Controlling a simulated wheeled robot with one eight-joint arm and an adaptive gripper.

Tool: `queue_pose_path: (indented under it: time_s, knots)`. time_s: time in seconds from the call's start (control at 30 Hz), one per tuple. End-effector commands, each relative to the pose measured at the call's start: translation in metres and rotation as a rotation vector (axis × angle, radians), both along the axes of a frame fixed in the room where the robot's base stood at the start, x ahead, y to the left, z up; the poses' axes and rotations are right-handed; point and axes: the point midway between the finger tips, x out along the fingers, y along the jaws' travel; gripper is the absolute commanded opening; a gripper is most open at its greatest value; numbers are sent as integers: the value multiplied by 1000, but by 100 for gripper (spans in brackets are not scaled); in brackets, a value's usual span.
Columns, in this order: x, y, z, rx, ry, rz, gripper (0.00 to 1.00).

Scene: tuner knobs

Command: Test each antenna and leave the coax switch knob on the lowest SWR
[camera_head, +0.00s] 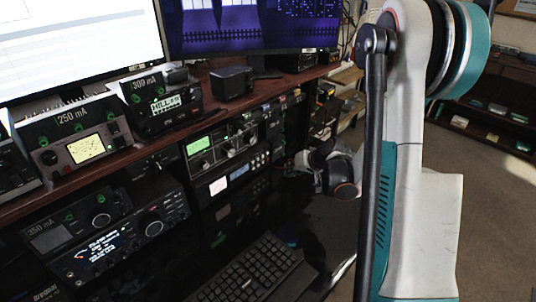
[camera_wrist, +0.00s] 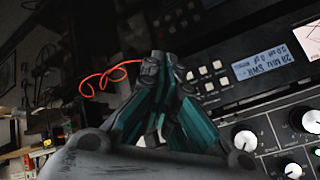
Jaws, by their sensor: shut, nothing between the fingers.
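My gripper (camera_wrist: 165,66) is shut and empty in the wrist view, with its teal fingers meeting at the tips. It is in front of a dark panel with buttons and a lit display (camera_wrist: 268,66). The display shows "SWR" and "MHz" upside down; its numbers are hard to read. Grey-white knobs (camera_wrist: 245,140) and (camera_wrist: 308,121) are on the panel at lower right, apart from the fingers. In the head view, a unit with a green screen (camera_head: 200,146) has several knobs. Which knob is the coax switch is unclear. My wrist hides part of the rack's right end.
A red-brown shelf (camera_head: 205,75) above the rack carries meter boxes (camera_head: 84,146) and a small black box (camera_head: 231,82). A radio (camera_head: 103,250) is at lower left and a keyboard (camera_head: 255,270) lies in front. A thin red cable (camera_wrist: 104,76) curls beside the fingers.

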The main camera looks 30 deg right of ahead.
Motion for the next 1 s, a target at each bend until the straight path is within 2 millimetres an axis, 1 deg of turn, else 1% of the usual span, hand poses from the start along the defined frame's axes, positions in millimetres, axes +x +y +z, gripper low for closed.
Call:
queue_pose_path:
  time_s: [0.03, 0.3, 0.5, 0.7, 1.0]
  knots:
    - [7, 3, 0, 0, 0, 3, 0]
    - [41, 15, 0, -1, 0, 3, 0]
    - [59, 22, 0, 0, 0, 2, 0]
    - [67, 25, 0, 0, 1, 1, 0]
    - [68, 25, 0, 0, 1, 1, 0]
